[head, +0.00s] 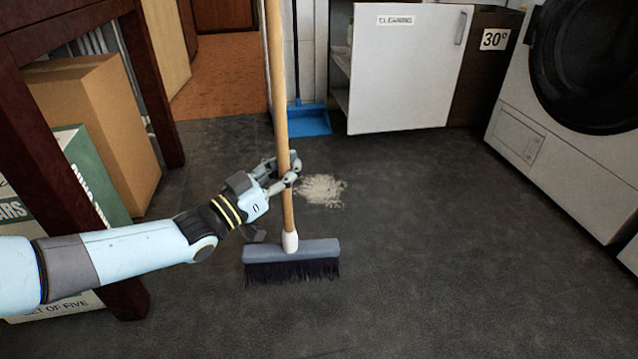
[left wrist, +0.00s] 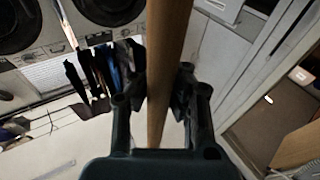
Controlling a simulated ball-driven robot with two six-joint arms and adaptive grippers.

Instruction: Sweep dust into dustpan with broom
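The broom has a long wooden handle (head: 276,90) and a grey head (head: 291,252) with black bristles. It is nearly upright, bristles down at the floor; I cannot tell whether they touch it. My left gripper (head: 285,172) is shut around the lower handle; the left wrist view shows the handle (left wrist: 166,75) between the two fingers (left wrist: 160,95). A pale pile of dust (head: 322,190) lies on the floor just behind and right of the gripper. The blue dustpan (head: 310,121) stands farther back, beside the white cabinet. My right gripper is not in view.
A white cabinet (head: 405,70) with its door ajar stands at the back, and a washing machine (head: 560,120) at the right. A dark wooden table leg (head: 155,85) and boxes (head: 95,110) are on the left. The dark floor (head: 450,230) at centre right is clear.

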